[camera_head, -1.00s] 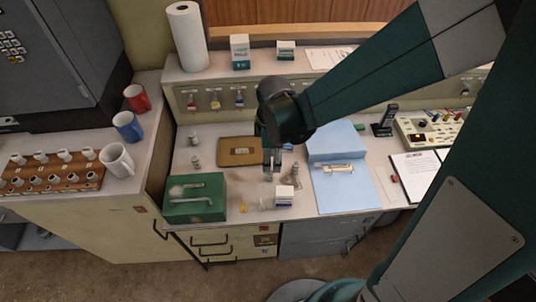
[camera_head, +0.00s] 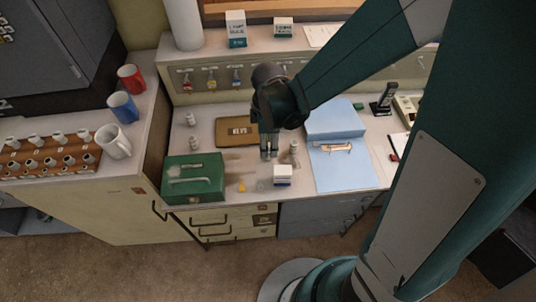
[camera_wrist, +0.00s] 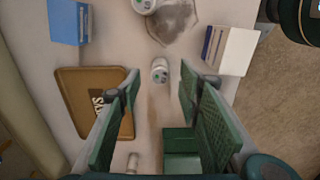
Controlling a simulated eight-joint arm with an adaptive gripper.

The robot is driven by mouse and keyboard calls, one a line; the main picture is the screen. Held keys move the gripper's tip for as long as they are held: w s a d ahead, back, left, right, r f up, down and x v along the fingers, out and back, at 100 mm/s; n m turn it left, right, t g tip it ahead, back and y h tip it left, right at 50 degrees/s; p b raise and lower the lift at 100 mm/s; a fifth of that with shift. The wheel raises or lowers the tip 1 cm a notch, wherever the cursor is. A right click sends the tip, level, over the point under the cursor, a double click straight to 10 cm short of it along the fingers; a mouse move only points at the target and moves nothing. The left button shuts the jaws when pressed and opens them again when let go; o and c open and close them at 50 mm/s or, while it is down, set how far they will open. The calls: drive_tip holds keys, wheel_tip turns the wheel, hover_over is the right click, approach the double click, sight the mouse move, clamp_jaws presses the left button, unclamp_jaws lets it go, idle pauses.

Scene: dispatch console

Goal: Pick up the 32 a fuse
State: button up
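My gripper (camera_head: 268,154) is above the counter, pointing down. In the wrist view its two green-padded fingers (camera_wrist: 157,95) are apart with nothing between the pads. A small white cylindrical fuse (camera_wrist: 160,71) with a green mark stands on the counter beyond the fingertips, roughly centred in the gap. A second similar fuse (camera_wrist: 145,5) is at the top edge and a third (camera_wrist: 133,162) at the bottom. In the head view, fuses stand right of my gripper (camera_head: 293,147) and at the left (camera_head: 194,144). Their ratings are not readable.
A brown tray (camera_wrist: 68,78) lies left of the fingers in the wrist view. A green box (camera_head: 193,165), a white-and-blue carton (camera_head: 283,175) and a blue binder (camera_head: 338,170) surround my gripper. Several mugs (camera_head: 123,106) stand at the left.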

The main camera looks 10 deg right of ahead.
drive_tip(key=shift+f, duration=0.15)
drive_tip(key=shift+f+b, duration=0.85)
drive_tip(key=shift+f, duration=1.7)
drive_tip(key=c, duration=1)
